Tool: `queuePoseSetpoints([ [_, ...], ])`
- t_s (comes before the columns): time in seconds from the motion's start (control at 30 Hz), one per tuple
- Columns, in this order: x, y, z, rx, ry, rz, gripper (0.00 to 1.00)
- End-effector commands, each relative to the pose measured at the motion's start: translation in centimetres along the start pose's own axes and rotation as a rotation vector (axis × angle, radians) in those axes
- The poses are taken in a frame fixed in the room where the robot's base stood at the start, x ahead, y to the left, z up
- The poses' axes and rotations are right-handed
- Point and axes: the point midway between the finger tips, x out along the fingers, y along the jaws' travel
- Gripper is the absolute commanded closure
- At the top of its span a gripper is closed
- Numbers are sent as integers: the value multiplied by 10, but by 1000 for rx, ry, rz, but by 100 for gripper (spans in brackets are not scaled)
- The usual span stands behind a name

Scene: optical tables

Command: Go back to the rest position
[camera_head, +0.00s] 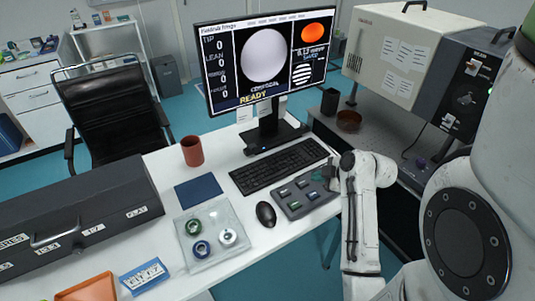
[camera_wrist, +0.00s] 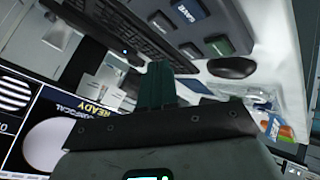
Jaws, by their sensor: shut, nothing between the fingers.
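My gripper (camera_head: 326,173) shows in the head view over the back right part of the grey button pad, beside the right end of the keyboard. My white arm reaches to it from the right and covers part of the desk. In the wrist view my gripper (camera_wrist: 157,82) shows as dark green fingers, close together with nothing between them. The button pad (camera_head: 318,201) lies on the white desk with several coloured keys; it also shows at the top of the wrist view (camera_wrist: 213,27). I cannot tell whether the fingertips touch the pad.
The monitor (camera_head: 265,55) reads READY behind the keyboard (camera_head: 275,167). The mouse (camera_head: 266,214), a glass tray (camera_head: 219,251) with three rings, a reddish cup (camera_head: 192,151) and a black case (camera_head: 90,205) stand left. A beige cabinet (camera_head: 395,55) stands at the back right.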

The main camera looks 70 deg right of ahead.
Motion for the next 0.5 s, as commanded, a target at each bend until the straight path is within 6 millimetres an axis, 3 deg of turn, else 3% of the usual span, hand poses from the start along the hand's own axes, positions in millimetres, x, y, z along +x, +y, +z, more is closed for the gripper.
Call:
queuePoseSetpoints([
  [0.27,2,-4,-4,4,1,-13,100],
  [0.37,12,-22,-21,27,1,-66,100],
  [0.5,27,-71,-59,89,-25,-200,100],
])
